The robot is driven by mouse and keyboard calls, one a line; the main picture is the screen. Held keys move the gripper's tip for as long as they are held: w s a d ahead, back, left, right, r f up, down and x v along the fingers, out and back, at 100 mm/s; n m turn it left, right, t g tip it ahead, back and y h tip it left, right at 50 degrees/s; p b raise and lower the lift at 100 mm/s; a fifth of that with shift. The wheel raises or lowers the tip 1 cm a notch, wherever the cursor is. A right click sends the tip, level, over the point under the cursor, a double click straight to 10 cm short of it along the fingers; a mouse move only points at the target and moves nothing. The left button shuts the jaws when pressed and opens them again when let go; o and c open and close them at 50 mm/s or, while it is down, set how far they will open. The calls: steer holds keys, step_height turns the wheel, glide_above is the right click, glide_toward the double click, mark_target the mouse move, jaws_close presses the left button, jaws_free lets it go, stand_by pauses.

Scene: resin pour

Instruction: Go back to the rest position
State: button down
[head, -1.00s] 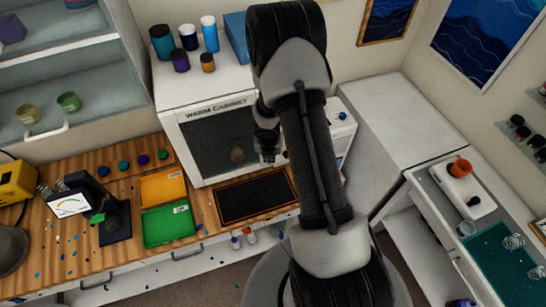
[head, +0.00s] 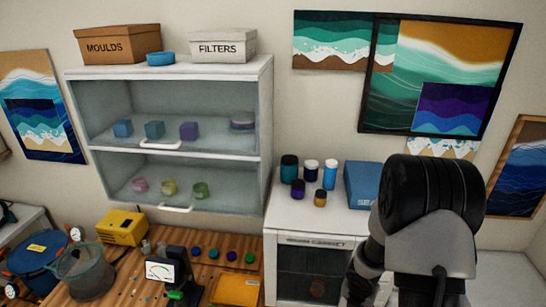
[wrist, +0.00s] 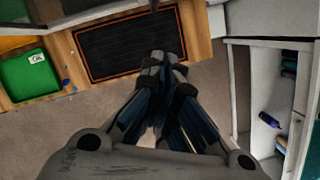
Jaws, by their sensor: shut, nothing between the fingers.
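My gripper (wrist: 162,66) shows in the wrist view, pointing down with its fingers together and nothing between them. It hangs over the open floor, in front of the wooden bench edge and the black slatted mat (wrist: 125,42). In the head view my arm stands at the right in front of the warm cabinet (head: 312,243); the gripper itself is out of that frame.
A green tray (wrist: 28,78) lies on the bench, left of the mat. An open white cabinet with bottles (wrist: 268,120) stands at the right. In the head view, glass-front shelves (head: 170,70) hold coloured blocks and jars. Bare floor (wrist: 208,85) lies below the gripper.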

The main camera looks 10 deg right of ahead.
steer(key=s+a+r+m+t+h+b, duration=0.1)
steer(key=s+r+m+b, duration=0.2)
steer(key=m+b, duration=0.45)
steer(key=s+a+r+m+h+b, duration=0.15)
steer(key=r+m+b, duration=0.25)
steer(key=m+b, duration=0.4)
steer(key=s+a+f+m+y+b, duration=0.2)
steer(key=s+a+f+m+b, duration=0.1)
steer(key=s+a+m+b, duration=0.3)
steer(key=s+a+f+m+t+y+b, duration=0.1)
steer(key=s+a+f+m+y+b, duration=0.1)
steer(key=s+a+m+b, duration=0.4)
steer(key=s+f+b, duration=0.1)
steer(key=s+b, duration=0.3)
steer(key=s, duration=0.1)
steer(key=shift+s+a+f, duration=0.15)
steer(key=shift+s+f, duration=0.05)
steer(key=shift+m, duration=0.25)
